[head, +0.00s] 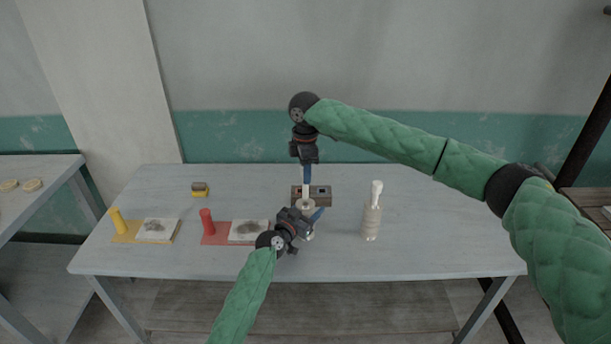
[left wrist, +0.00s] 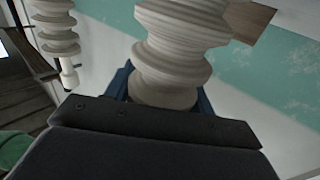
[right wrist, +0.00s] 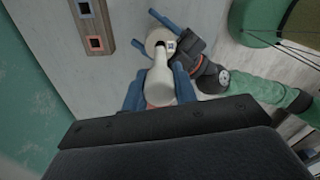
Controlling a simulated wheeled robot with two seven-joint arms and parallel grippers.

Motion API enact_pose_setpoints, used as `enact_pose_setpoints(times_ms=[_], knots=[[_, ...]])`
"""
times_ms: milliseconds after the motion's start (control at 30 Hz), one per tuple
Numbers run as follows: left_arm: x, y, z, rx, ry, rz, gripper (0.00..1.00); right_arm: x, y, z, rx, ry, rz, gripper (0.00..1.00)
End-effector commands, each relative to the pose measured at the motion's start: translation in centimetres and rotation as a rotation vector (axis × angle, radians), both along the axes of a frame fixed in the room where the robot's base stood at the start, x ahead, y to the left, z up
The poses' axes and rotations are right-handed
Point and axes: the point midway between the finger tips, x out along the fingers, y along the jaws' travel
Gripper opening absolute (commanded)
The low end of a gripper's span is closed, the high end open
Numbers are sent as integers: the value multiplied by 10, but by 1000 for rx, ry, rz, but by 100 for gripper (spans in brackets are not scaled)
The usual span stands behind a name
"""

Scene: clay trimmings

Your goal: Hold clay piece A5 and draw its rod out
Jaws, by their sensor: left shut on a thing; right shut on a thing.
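The pale ridged clay piece (head: 309,234) stands upright near the middle of the table. My left gripper (head: 314,220) is shut around it, and its ridged side fills the middle of the left wrist view (left wrist: 175,50). The label is too small to read.
A second clay piece (head: 371,222) with a white-knobbed rod stands to the right. A brown block (head: 321,193) with square openings lies close behind. Left are a red mat (head: 216,237), a yellow mat (head: 126,238) and a small sponge-like block (head: 199,189). The table's right end is clear.

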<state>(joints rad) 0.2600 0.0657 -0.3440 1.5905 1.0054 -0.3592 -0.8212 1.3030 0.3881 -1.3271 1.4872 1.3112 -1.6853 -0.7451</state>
Motion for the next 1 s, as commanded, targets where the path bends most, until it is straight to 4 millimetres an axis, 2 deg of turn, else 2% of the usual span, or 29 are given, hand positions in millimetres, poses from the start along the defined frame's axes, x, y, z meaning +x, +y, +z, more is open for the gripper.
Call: enact_pose_setpoints(times_ms=[200,433,467,567,867,1000], knots=[[0,0,-1,1,1,0,12,0,0,9,-1,0,0,3],[0,0,0,1,1,0,12,0,0,10,-1,0,0,3],[0,0,0,1,1,0,60,0,0,10,-1,0,0,3],[0,0,0,1,1,0,79,0,0,10,-1,0,0,3],[-1,1,0,0,0,0,79,0,0,10,-1,0,0,3],[-8,6,-1,0,1,0,79,0,0,10,-1,0,0,3]])
